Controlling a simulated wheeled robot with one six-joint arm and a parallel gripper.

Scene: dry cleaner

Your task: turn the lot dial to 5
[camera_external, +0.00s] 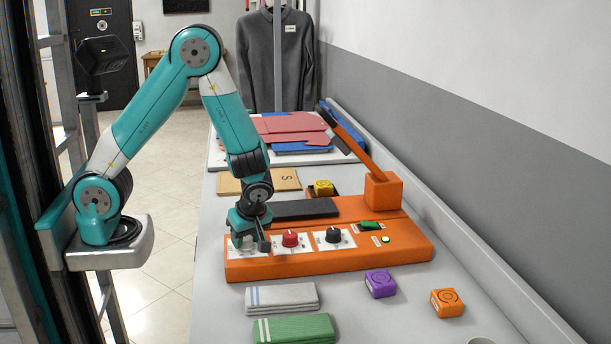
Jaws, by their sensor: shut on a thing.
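An orange control panel (335,263) lies on the counter with dials in a row on white scale plates. My gripper (248,238) points down at the leftmost plate (246,262) and is shut on the dial there. The fingers hide most of that dial, so its pointer and setting cannot be read. A red dial (290,239) is in the middle and a black dial (333,236) is to its right. The lettering on the plates is too small to read, so I cannot tell which dial is marked as lot.
An orange post with a long lever (350,137), a green switch (370,226) and a dark pad (305,209) are on or near the panel. Grey (282,297) and green (295,329) folded cloths lie in front. Purple (380,284) and orange (447,302) blocks stand at right.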

